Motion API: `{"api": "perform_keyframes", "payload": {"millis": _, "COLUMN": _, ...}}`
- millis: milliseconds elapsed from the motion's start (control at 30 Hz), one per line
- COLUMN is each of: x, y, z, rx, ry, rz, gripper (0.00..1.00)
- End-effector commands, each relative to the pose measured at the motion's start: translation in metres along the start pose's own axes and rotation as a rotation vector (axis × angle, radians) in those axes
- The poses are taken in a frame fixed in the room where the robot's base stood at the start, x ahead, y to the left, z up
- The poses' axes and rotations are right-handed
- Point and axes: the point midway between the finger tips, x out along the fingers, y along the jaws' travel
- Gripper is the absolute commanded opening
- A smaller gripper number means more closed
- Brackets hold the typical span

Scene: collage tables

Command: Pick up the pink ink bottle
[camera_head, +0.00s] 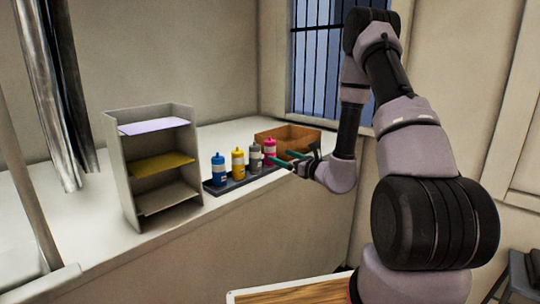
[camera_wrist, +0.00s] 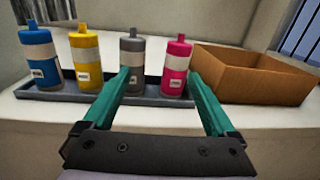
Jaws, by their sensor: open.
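The pink ink bottle (camera_wrist: 176,68) stands upright at the right end of a row of bottles on a dark tray (camera_wrist: 72,97). It also shows in the head view (camera_head: 269,148), behind my gripper. My gripper (camera_wrist: 160,78) is open and empty, its two green fingers pointing towards the row. In the wrist view the pink bottle appears between the fingertips, nearer the right one. The left fingertip overlaps the grey bottle (camera_wrist: 132,58). I cannot tell the exact gap between the fingertips and the pink bottle.
A yellow bottle (camera_wrist: 85,58) and a blue bottle (camera_wrist: 38,60) stand further left on the tray. An open brown box (camera_wrist: 250,85) is just right of the pink bottle. A shelf unit (camera_head: 130,170) stands left of the tray. The white counter (camera_head: 90,240) is bare in front of the shelf.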

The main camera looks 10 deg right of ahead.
Motion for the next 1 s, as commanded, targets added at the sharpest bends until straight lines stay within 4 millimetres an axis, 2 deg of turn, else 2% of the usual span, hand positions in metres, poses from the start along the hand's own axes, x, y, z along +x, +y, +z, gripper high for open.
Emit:
{"api": "perform_keyframes", "payload": {"millis": 67, "x": -0.003, "y": -0.011, "z": -0.016, "rx": 0.019, "ry": 0.014, "rz": -0.055, "gripper": 0.92}}
{"api": "perform_keyframes", "payload": {"millis": 200, "x": 0.006, "y": -0.018, "z": -0.024, "rx": 0.026, "ry": 0.018, "rz": -0.09, "gripper": 0.92}}
{"api": "perform_keyframes", "payload": {"millis": 400, "x": 0.038, "y": -0.022, "z": -0.024, "rx": 0.025, "ry": 0.018, "rz": -0.09, "gripper": 0.92}}
{"api": "perform_keyframes", "payload": {"millis": 633, "x": 0.056, "y": -0.024, "z": -0.024, "rx": 0.027, "ry": 0.019, "rz": -0.09, "gripper": 0.92}}
{"api": "perform_keyframes", "payload": {"millis": 900, "x": 0.094, "y": -0.031, "z": -0.022, "rx": 0.027, "ry": 0.018, "rz": -0.089, "gripper": 0.92}}
{"api": "perform_keyframes", "payload": {"millis": 1000, "x": 0.1, "y": -0.032, "z": -0.022, "rx": 0.027, "ry": 0.02, "rz": -0.089, "gripper": 0.92}}
